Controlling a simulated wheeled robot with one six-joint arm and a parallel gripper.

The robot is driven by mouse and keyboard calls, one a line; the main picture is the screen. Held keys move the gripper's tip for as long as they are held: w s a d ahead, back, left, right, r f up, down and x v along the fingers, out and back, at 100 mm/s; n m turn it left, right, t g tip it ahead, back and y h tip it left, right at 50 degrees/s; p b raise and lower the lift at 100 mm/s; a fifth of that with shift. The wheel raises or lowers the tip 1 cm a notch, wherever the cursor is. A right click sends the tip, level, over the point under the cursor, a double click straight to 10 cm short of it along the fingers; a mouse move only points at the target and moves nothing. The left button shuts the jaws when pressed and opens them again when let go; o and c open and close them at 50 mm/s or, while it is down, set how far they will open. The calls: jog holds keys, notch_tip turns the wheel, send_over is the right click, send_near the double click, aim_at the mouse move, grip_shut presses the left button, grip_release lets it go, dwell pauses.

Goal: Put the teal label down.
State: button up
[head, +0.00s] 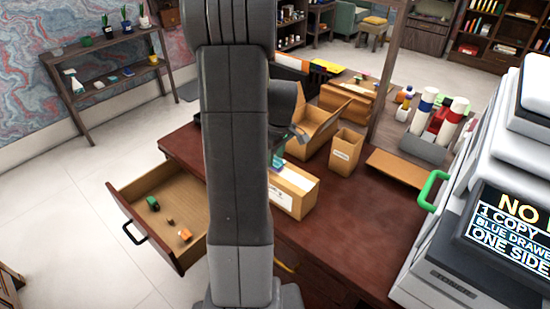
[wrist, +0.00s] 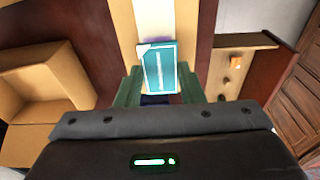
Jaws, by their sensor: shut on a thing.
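The teal label (wrist: 166,70) is a small flat card with a white line and a pale corner. My gripper (wrist: 163,86) is shut on it, with the green fingers on either side. Below the label in the wrist view is a closed cardboard box (wrist: 125,25) with a white strip along its top. In the head view, a bit of the teal label (head: 278,158) shows beside my arm, just above that box (head: 294,184) on the desk. Most of my gripper is hidden behind my arm there. I cannot tell whether the label touches the box.
An open drawer (head: 160,188) juts out left of the desk (head: 330,215), holding small green and orange things. An open carton (head: 318,128) and a small upright box (head: 346,151) stand behind the closed box. A printer (head: 440,270) stands at right. Bare desk lies between.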

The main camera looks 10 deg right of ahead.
aim_at(279, 163)
jog(key=shift+f, duration=0.85)
jog(key=shift+w+f, duration=0.1)
jog(key=shift+f, duration=0.15)
jog(key=o, duration=1)
jog(key=shift+r, duration=0.1)
jog(key=shift+c, duration=0.2)
jog(key=shift+r, duration=0.65)
notch_tip(279, 163, up, 11)
jog(key=s, duration=0.1)
jog(key=shift+d, duration=0.45)
jog(key=shift+s+f, duration=0.1)
jog(key=shift+f, duration=0.05)
